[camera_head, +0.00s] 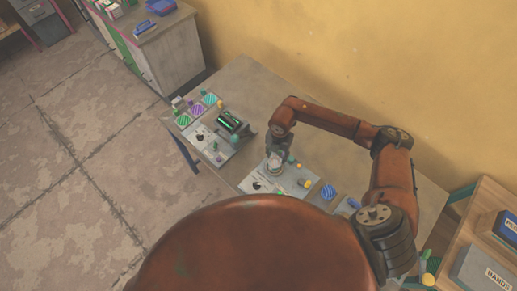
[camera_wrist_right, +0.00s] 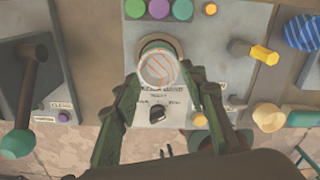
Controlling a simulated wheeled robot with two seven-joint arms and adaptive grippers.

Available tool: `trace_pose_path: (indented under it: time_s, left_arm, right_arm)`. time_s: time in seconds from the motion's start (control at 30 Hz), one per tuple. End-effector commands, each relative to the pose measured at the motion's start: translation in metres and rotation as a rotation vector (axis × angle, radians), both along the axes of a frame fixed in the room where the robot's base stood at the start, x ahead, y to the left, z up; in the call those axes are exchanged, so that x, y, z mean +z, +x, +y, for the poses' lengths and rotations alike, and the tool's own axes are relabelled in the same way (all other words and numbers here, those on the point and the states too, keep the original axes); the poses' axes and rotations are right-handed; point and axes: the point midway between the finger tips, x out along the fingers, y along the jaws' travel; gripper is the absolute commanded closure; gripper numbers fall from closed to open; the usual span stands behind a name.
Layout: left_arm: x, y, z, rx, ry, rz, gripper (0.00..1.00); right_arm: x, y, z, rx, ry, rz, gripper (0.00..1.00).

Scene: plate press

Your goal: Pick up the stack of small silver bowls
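The stack of small silver bowls (camera_head: 275,165) stands on a grey control panel on the table, just below my right gripper (camera_head: 277,151). In the right wrist view the round pale stack (camera_wrist_right: 158,68) lies between the two green fingertips of my right gripper (camera_wrist_right: 160,80), one on each side. The fingers are apart; I cannot tell whether they touch it. Behind it a dark round ring (camera_wrist_right: 162,42) is partly covered. My left gripper is not in view.
The panel (camera_wrist_right: 230,85) carries a black knob (camera_wrist_right: 157,114), coloured buttons and a yellow knob (camera_wrist_right: 264,55). A lever (camera_wrist_right: 24,95) stands to its left. A crate labelled BANDS (camera_head: 485,268) stands at lower right.

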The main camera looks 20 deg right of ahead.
Motion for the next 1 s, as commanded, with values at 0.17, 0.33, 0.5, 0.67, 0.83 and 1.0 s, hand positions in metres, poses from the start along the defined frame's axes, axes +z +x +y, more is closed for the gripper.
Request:
trace_pose_path:
  time_s: [0.17, 0.33, 0.5, 0.67, 0.83, 1.0]
  left_arm:
    - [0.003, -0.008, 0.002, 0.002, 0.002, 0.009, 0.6]
    - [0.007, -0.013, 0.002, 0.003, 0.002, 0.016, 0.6]
    - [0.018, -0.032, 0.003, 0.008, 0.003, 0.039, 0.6]
    - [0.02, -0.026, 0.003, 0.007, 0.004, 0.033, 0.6]
    - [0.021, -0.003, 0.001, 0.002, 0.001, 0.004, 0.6]
    - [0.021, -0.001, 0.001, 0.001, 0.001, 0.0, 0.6]
  right_arm:
    - [-0.012, -0.004, 0.0, 0.0, -0.001, -0.001, 0.47]
    - [-0.03, -0.001, 0.003, 0.007, -0.001, 0.002, 0.38]
    - [-0.054, -0.002, 0.005, 0.008, -0.001, 0.006, 0.38]
    - [-0.074, -0.002, 0.004, 0.006, 0.0, 0.004, 0.38]
    - [-0.079, -0.002, 0.003, 0.008, -0.001, 0.002, 0.38]
    - [-0.079, -0.002, 0.003, 0.007, -0.001, 0.002, 0.42]
